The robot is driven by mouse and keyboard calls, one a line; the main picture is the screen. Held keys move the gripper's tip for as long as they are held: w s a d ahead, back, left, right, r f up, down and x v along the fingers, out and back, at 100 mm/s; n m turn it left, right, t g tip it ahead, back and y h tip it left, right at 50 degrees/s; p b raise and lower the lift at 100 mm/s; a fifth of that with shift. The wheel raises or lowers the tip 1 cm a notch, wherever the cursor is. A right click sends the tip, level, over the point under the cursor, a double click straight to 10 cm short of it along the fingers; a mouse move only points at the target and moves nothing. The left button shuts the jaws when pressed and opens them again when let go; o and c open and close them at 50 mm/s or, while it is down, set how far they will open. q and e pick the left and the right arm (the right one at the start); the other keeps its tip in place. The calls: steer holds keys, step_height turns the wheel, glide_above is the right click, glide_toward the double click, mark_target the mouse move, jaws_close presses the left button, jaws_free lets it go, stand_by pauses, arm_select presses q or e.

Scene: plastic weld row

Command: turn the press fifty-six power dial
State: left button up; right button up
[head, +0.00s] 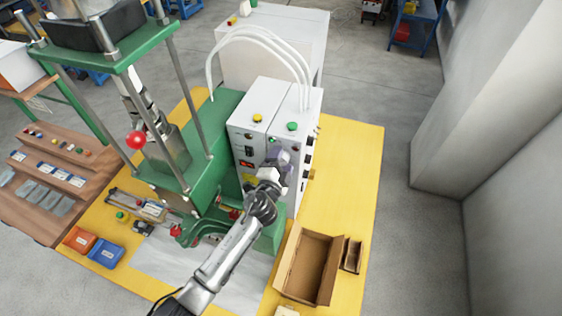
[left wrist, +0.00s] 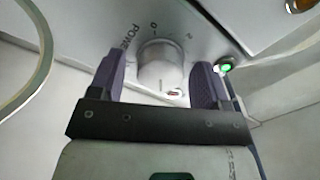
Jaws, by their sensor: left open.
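The power dial (left wrist: 160,68) is a round grey knob on a light panel marked POWER, with a 0 beside it in the left wrist view. My left gripper (left wrist: 160,80) is open, with one purple finger on each side of the dial. I cannot tell whether the fingers touch it. In the head view, my left gripper (head: 280,163) is at the front of the white control box (head: 262,100) and hides the dial there. My right gripper does not show.
A lit green lamp (left wrist: 226,67) sits right of the dial. The green press (head: 180,170) stands left of the box on the yellow table (head: 350,170). A cardboard box (head: 310,265) lies in front. White hoses (head: 262,33) arch above the control box.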

arm_select(q)
steer(key=shift+s, duration=0.1)
steer(key=v, duration=1.3)
steer(key=shift+s+a, duration=0.15)
steer(key=shift+s, duration=0.15)
